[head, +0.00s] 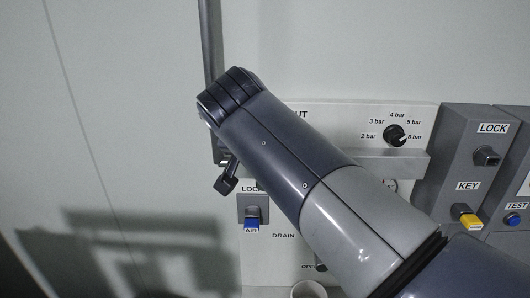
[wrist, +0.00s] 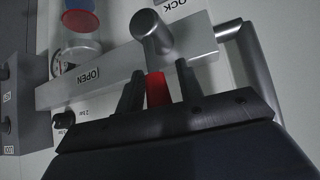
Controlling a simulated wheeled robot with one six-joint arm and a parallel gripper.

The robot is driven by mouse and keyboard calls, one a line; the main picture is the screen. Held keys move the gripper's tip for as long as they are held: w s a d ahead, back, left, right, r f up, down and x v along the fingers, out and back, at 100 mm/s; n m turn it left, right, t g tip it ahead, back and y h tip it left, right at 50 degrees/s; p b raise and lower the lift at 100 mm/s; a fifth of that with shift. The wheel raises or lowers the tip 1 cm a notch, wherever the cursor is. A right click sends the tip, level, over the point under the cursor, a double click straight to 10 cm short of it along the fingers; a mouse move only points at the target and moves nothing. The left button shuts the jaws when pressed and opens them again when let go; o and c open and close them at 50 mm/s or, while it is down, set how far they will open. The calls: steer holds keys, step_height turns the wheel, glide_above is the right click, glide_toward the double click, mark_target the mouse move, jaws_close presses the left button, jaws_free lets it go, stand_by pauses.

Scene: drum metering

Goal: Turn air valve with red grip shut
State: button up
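The air valve shows in the wrist view as a metal cylinder (wrist: 150,32) with a red grip (wrist: 156,90) below it. It stands in front of a grey bar with an OPEN label (wrist: 88,77). My gripper (wrist: 160,75) has one dark finger on each side of the red grip. A gap shows between the grip and the right finger; the left finger is very close to it, and I cannot tell if they touch. In the head view my arm hides the red grip and most of the valve.
In the head view, a pressure knob (head: 395,136) sits on the panel at right. Grey boxes carry a LOCK knob (head: 487,156) and a yellow KEY (head: 467,216). A pipe (head: 211,45) rises at upper left.

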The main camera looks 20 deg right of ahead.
steer(key=shift+s+r, duration=0.1)
steer(key=shift+r, duration=0.05)
steer(key=b+v, duration=0.1)
steer(key=v, duration=0.9)
steer(key=shift+s+a+r+b, duration=0.15)
steer(key=shift+s+b, duration=0.05)
steer(key=shift+b, duration=0.15)
steer(key=p+x, duration=0.1)
steer(key=x, duration=0.9)
steer(key=shift+w+d+f+p, duration=0.2)
steer(key=shift+w+p, duration=0.1)
steer(key=shift+p, duration=0.1)
steer(key=shift+s, duration=0.1)
